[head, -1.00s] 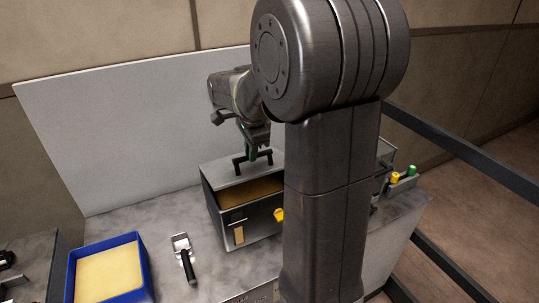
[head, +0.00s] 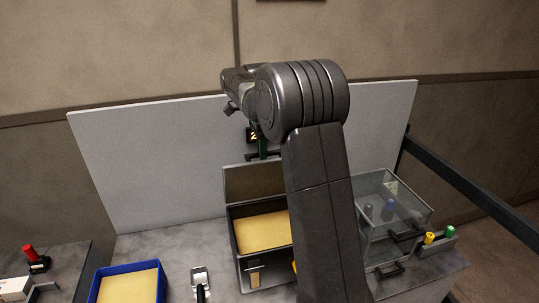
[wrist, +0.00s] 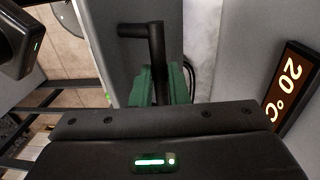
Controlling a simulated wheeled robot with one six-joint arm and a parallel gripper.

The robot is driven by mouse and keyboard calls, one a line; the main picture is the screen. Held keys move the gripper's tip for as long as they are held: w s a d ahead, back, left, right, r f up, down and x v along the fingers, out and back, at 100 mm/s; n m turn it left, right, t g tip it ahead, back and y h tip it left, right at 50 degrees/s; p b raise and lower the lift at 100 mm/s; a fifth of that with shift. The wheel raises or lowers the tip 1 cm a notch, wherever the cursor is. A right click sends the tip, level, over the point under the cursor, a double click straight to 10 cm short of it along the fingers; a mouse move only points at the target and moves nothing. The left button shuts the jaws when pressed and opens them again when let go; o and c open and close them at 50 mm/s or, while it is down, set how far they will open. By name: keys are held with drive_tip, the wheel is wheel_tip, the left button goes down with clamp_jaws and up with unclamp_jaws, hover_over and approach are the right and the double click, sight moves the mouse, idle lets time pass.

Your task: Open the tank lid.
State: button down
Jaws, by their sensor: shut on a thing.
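The tank (head: 262,274) is a grey metal box on the bench, with yellowish contents showing through its open top. Its lid (head: 240,182) stands raised at the back edge, roughly upright. My gripper (head: 263,148), with green fingers, is at the top of the lid and shut on the black lid handle (head: 252,157). In the wrist view the green finger pads (wrist: 162,84) close around the handle bar (wrist: 157,45), beside the grey lid face. My arm hides the tank's right side.
A clear-walled box (head: 405,215) with bottles stands right of the tank, beside a rack with yellow and green items (head: 440,240). A blue tray (head: 100,290) and a small black-handled tool (head: 200,278) lie left. A white panel (head: 150,170) rises behind; a temperature display (wrist: 290,85) shows close by.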

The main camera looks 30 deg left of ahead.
drive_tip(key=shift+w+a+f+g+h, duration=0.3)
drive_tip(key=shift+w+a+g+h, duration=0.2)
drive_tip(key=shift+w+a, duration=0.35)
drive_tip(key=shift+w+a+f+g+h, duration=0.25)
drive_tip(key=shift+w+a+g+h, duration=0.25)
drive_tip(key=shift+w+a, duration=0.35)
drive_tip(key=shift+s+a, duration=0.1)
drive_tip(key=shift+a, duration=0.05)
drive_tip(key=c, duration=1.5)
unclamp_jaws()
drive_tip(key=shift+a+f, duration=0.1)
drive_tip(key=shift+o, duration=0.5)
drive_tip(key=shift+w+a, duration=0.15)
drive_tip(key=shift+w, duration=0.1)
drive_tip(key=shift+s+r, duration=0.1)
drive_tip(key=shift+r, duration=0.1)
